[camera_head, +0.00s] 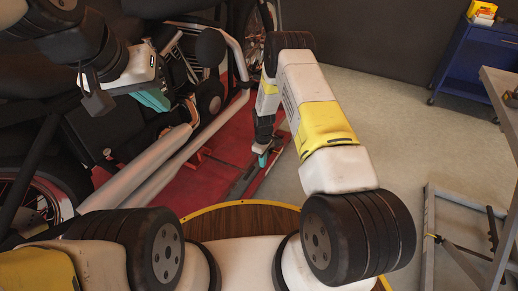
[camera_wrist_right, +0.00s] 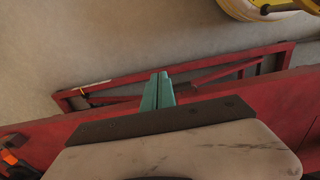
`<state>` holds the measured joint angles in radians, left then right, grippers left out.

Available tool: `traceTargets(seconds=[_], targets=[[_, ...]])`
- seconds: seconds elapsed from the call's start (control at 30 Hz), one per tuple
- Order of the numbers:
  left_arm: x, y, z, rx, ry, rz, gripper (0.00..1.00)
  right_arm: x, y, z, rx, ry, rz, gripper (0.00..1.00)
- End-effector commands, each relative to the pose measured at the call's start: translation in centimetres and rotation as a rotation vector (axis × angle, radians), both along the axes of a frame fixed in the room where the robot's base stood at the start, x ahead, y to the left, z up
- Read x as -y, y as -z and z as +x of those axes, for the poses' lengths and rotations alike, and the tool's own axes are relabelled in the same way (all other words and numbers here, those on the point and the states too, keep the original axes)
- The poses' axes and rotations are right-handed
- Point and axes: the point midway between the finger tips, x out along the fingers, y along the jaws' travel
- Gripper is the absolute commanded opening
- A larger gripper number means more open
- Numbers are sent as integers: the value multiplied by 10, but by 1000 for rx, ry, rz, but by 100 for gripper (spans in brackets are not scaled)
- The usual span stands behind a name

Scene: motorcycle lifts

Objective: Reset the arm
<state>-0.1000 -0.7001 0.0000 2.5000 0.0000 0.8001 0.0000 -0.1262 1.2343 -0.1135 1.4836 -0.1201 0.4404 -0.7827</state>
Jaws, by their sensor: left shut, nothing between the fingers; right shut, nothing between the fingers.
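My right arm reaches forward and bends down in the head view. Its gripper (camera_head: 263,160) hangs low over the red lift (camera_head: 222,160) with teal fingertips pointing down. In the right wrist view the two teal fingers (camera_wrist_right: 158,88) are together with nothing between them, above the red lift frame (camera_wrist_right: 115,83). My left gripper (camera_head: 155,99) is at upper left in the head view, beside the motorcycle, its teal fingers shut and empty. Whether it touches the motorcycle cannot be told.
A dark motorcycle with chrome pipes (camera_head: 150,175) fills the left side. A blue cabinet (camera_head: 485,55) with a yellow box (camera_head: 482,12) on it stands at upper right. A grey metal frame (camera_head: 432,215) is at right. The grey floor (camera_head: 405,130) between them is clear.

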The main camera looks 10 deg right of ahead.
Motion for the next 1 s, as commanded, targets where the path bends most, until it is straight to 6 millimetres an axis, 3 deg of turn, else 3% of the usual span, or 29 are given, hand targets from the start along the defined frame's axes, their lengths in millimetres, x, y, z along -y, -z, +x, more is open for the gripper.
traceTargets(seconds=[0.27,0.37,0.47,0.67,0.87,1.0], targets=[[0,0,0,0,0,0,0,0,-13,0,1,3,1,0],[0,0,0,0,0,0,0,1,-35,6,17,27,8,0],[0,0,0,0,0,0,0,5,-81,13,46,83,22,0],[0,0,0,0,0,0,0,15,-204,9,116,237,71,0],[0,0,0,0,0,0,0,24,-315,-24,181,383,131,0],[0,0,0,0,0,0,0,31,-381,-60,224,477,176,0]])
